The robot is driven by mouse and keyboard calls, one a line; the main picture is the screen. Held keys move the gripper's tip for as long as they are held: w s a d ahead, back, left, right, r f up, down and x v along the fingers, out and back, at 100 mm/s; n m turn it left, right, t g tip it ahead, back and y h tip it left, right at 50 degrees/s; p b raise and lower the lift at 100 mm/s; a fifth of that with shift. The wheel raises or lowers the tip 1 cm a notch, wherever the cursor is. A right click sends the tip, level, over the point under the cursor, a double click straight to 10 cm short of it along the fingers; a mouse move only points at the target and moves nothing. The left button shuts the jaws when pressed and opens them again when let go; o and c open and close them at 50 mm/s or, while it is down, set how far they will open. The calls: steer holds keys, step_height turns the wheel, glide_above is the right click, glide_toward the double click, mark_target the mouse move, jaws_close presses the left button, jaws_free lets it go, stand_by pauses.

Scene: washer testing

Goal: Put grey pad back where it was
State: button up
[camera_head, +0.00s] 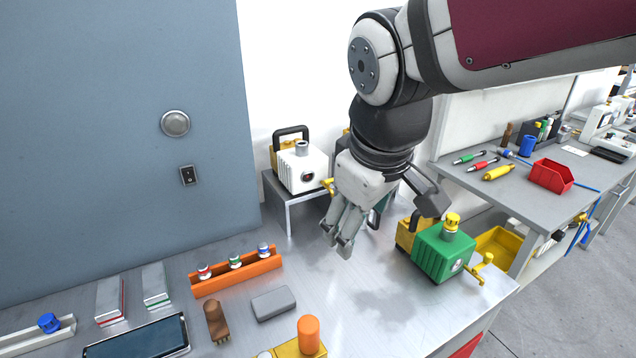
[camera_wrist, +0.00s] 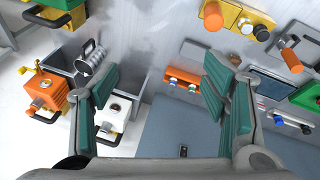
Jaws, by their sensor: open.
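A grey pad (camera_head: 273,303) lies flat on the metal table, in front of the orange rack and right of a brown brush.
The orange rack (camera_head: 237,273) holds red, green and blue capped bottles. The brown brush (camera_head: 215,322) stands left of the pad. A green machine (camera_head: 443,252) stands at the right; a white machine (camera_head: 301,168) sits on a metal stand behind. The table between pad and green machine is clear.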

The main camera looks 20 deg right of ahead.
steer(key=s+d+r+m+t+y, duration=0.1)
steer(key=s+m, duration=0.4)
steer(key=s, duration=0.3)
steer(key=shift+d+r+t, duration=0.25)
steer(key=shift+r+t, duration=0.05)
steer(key=shift+r, duration=0.05)
stand_by(0.6)
